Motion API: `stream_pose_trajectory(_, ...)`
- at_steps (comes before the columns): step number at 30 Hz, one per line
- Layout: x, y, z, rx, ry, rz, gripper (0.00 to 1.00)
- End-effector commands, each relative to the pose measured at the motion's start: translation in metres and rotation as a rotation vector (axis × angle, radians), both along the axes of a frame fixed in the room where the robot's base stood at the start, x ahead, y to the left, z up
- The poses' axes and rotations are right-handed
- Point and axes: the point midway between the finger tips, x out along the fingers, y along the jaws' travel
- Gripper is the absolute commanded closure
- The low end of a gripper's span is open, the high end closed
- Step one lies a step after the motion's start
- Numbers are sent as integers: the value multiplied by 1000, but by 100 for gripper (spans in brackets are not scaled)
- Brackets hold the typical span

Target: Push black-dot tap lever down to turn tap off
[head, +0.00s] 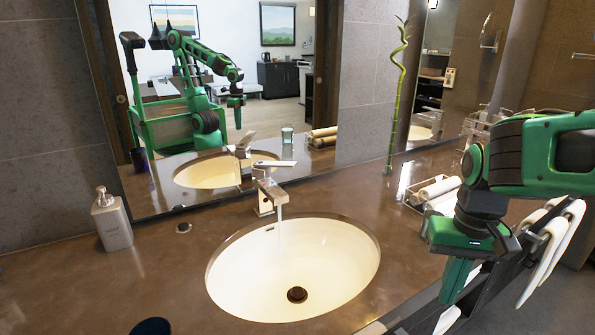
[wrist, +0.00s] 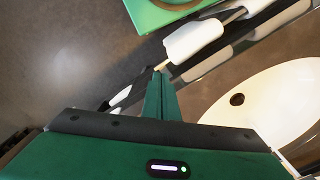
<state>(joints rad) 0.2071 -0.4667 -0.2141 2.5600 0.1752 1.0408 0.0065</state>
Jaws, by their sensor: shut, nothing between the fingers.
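The chrome tap (head: 265,193) stands behind the oval white basin, and a thin water stream (head: 281,228) runs from its spout. Its flat lever (head: 275,163) is at the top of the tap, raised above the spout. No black dot can be made out at this size. My gripper (head: 452,287) is shut and empty, pointing down at the right, near the counter's front edge and well away from the tap. In the wrist view, its closed fingers (wrist: 161,82) show near the middle; the tap is not in that view.
The white basin (head: 335,255) with its dark drain lies between the tap and the front edge. A soap bottle (head: 112,221) stands at left. A bamboo stem (head: 396,105) and rolled towels (head: 438,188) are at right. White towels (wrist: 193,40) hang near my fingers. A mirror backs the counter.

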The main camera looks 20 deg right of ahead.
Motion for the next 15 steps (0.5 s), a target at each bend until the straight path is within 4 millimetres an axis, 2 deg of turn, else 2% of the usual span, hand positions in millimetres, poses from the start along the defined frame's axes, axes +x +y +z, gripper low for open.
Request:
stream_pose_trajectory(2,0,0,0,0,0,0,100)
stream_pose_trajectory(4,-9,0,4,1,-14,-4,100)
stream_pose_trajectory(7,-1,2,6,6,-31,-36,100)
stream_pose_trajectory(11,31,6,7,28,-74,-133,100)
stream_pose_trajectory(15,81,12,10,88,-140,-293,100)
